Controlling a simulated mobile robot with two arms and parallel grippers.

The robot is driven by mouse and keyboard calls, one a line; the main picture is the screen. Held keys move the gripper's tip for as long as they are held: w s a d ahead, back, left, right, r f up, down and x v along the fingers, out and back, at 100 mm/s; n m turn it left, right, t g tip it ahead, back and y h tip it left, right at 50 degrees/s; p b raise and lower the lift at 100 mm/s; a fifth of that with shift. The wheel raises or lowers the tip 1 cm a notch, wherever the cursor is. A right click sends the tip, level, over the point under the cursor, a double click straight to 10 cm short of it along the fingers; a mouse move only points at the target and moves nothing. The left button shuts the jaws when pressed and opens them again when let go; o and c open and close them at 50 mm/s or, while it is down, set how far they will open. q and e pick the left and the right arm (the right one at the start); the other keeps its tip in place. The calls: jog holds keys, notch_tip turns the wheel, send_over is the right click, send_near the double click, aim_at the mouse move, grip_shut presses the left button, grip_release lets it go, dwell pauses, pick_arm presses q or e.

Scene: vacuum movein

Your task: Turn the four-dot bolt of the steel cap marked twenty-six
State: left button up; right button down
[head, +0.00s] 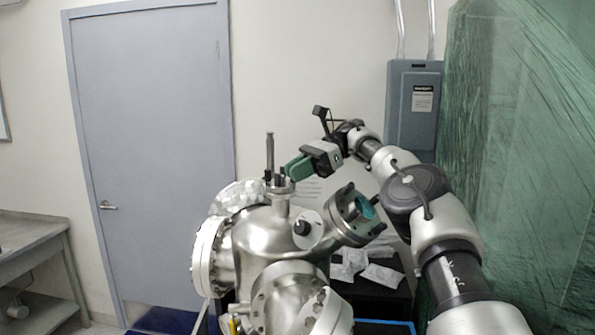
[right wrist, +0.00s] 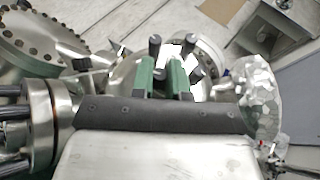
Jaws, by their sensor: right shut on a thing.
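The steel chamber (head: 268,235) carries a small upright port with a cap (head: 279,187) on top. A tall bolt or tool (head: 270,152) and shorter dark bolts stand up from that cap. My right gripper (head: 292,170) reaches in from the right at the cap's top. In the right wrist view its green fingers (right wrist: 162,77) are shut on a dark-headed bolt (right wrist: 160,75). Other dark bolt heads (right wrist: 155,42) stand close around the fingers. The number on the cap and any dots on the bolts are too small to read. My left gripper does not show.
Another flanged port (head: 352,212) with long bolts juts out to the right of the cap. A large flange (head: 207,257) is on the left, and a foil-wrapped part (head: 238,194) is behind it. A green plastic curtain (head: 520,150) hangs at the right.

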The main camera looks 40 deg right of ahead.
dwell(0.3)
jog(key=c, duration=1.4)
grip_release()
jog(key=shift+m+t, duration=0.3)
